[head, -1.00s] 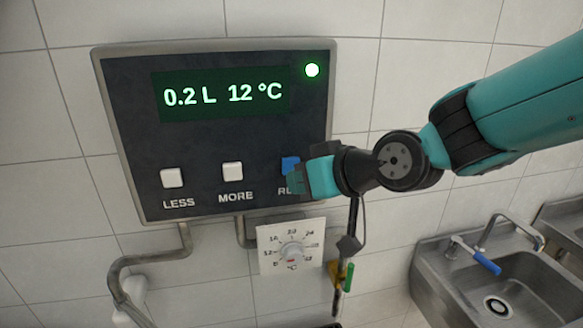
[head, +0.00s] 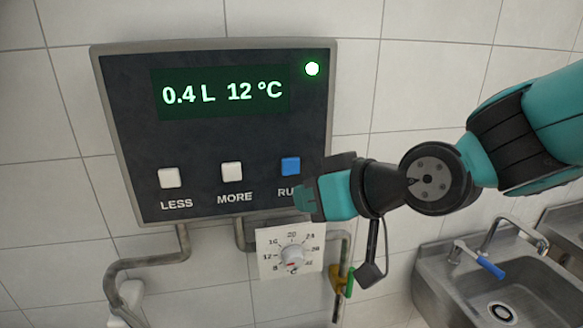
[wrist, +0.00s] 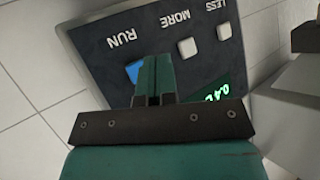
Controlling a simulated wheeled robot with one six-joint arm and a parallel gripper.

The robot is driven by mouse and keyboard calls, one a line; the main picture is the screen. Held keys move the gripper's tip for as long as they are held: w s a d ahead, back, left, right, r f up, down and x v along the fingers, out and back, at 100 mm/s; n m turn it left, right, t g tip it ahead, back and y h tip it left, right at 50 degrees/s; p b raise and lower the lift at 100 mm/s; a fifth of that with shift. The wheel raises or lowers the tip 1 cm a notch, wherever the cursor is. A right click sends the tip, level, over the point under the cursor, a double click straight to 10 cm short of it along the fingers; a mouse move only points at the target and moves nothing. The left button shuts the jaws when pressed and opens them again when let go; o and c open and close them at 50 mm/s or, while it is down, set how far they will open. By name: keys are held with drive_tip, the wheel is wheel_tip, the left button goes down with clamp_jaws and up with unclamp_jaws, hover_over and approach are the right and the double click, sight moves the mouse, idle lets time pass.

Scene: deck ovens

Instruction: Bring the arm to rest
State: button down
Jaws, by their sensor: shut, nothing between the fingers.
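My gripper (head: 304,197) is shut and empty, in front of the lower right corner of a dark control panel (head: 215,140). It stands off the blue RUN button (head: 290,166), which shows above it, and hides the end of the RUN label. In the wrist view my shut fingers (wrist: 154,75) point at the panel, with the blue button (wrist: 134,71) partly hidden behind them. The panel display (head: 222,93) reads 0.4 L and 12 °C, and a green light (head: 312,69) is lit.
White LESS (head: 169,178) and MORE (head: 231,172) buttons sit left of the blue one. Below are a temperature dial (head: 291,254), metal pipes (head: 150,264) and a green-handled valve (head: 349,282). A steel sink (head: 470,285) stands at the lower right. Tiled wall surrounds the panel.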

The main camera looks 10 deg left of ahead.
drive_tip(key=s+d+f+m+g+h+b, duration=0.1)
drive_tip(key=s+d+f+g+h+b, duration=0.1)
drive_tip(key=s+d, duration=0.6)
drive_tip(key=s+d+f+m+g+h+b, duration=0.2)
drive_tip(key=s+d, duration=0.6)
drive_tip(key=d, duration=0.6)
wheel_tip(320, 180, down, 4)
drive_tip(key=g+h, duration=0.1)
drive_tip(key=h, duration=0.1)
drive_tip(key=shift+r+g+h, duration=0.25)
drive_tip(key=shift+g+h, duration=0.05)
drive_tip(key=shift+h, duration=0.1)
drive_tip(key=shift+a, duration=0.1)
idle(4.9)
